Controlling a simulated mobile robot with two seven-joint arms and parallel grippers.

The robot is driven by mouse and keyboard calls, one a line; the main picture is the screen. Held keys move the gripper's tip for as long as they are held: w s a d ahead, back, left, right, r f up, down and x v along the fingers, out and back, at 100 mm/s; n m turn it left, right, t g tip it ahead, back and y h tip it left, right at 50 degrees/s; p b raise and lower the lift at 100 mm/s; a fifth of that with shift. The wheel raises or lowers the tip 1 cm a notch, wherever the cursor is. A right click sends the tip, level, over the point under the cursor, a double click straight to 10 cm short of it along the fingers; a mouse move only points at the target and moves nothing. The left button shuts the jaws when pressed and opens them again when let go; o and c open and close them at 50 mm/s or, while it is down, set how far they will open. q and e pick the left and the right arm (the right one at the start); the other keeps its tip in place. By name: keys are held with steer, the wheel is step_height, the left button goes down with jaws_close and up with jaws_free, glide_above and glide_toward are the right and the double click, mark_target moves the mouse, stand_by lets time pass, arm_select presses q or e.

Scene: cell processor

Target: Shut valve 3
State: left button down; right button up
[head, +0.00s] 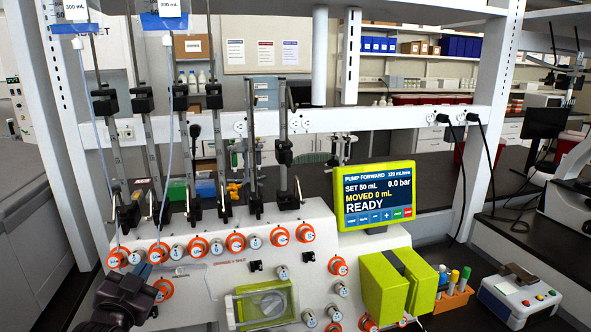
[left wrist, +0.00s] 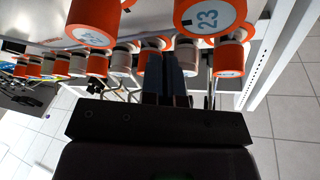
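The cell processor's white front panel (head: 205,290) carries a row of round orange and grey valve knobs. Their numbers are too small to read in the head view, so I cannot tell which is valve 3. The left end of the row has an orange knob (head: 117,259), a grey knob (head: 137,257) and another orange knob (head: 159,252). My left gripper (head: 144,272) is just below these knobs. In the left wrist view its fingers (left wrist: 165,78) are close together, pointing at the knob row; contact is unclear. A large orange knob marked 23 (left wrist: 208,16) is nearby. My right gripper is not in view.
Another orange knob (head: 163,289) is just right of the left gripper. A lime-framed screen (head: 379,195) reads READY. Metal poles with black clamps rise behind the panel, with thin tubes hanging near the left knobs.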

arm_select(q)
steer(key=s, duration=0.1)
steer(key=s+r, duration=0.1)
steer(key=s, duration=0.1)
steer(key=s+d, duration=0.1)
steer(key=s, duration=0.1)
steer(key=shift+s+r, duration=0.2)
steer(key=shift+r, duration=0.1)
stand_by(0.5)
